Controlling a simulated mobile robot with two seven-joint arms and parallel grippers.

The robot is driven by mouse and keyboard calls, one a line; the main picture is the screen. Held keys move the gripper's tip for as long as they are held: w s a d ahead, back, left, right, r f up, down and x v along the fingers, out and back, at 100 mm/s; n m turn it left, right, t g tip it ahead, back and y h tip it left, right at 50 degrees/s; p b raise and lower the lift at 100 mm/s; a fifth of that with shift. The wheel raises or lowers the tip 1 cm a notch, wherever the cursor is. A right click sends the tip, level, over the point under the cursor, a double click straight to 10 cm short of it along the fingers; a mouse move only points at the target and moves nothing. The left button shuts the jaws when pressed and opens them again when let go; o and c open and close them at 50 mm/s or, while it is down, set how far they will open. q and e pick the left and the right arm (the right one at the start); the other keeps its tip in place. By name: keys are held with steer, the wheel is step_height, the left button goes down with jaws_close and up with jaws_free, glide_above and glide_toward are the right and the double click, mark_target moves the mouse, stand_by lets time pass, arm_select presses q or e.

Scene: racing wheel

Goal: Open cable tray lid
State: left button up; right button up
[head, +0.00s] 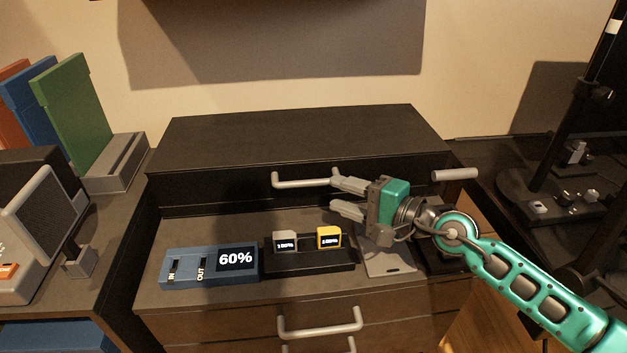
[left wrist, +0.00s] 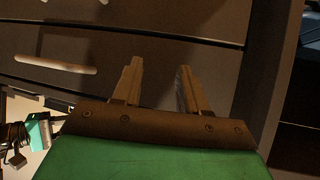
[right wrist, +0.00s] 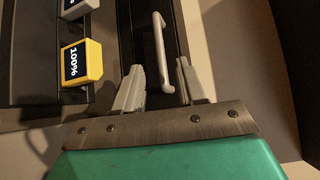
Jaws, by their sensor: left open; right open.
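The cable tray lid seems to be the dark top panel (head: 300,130) of the raised box at the back of the desk; it lies flat and closed. A pale bar handle (head: 300,181) is on the dark front below it. My right gripper (head: 340,196) is open beside the handle's right end, fingers pointing left. In the right wrist view the handle (right wrist: 162,55) runs away from the fingers, with its near end between the open fingertips (right wrist: 160,72). My left gripper shows only in the left wrist view (left wrist: 156,68), open and empty, before dark drawer fronts.
A blue IN/OUT box (head: 235,260) reading 60% and a black stand (head: 310,262) with a grey cube and a yellow cube (head: 329,237) sit on the desk below the handle. A second handle (head: 454,174) is at right. Drawer handles (head: 320,324) are below.

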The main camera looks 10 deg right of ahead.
mark_target(311, 184)
steer(key=x, duration=0.7)
steer(key=shift+w, duration=0.1)
steer(key=shift+c, duration=0.3)
jaws_close()
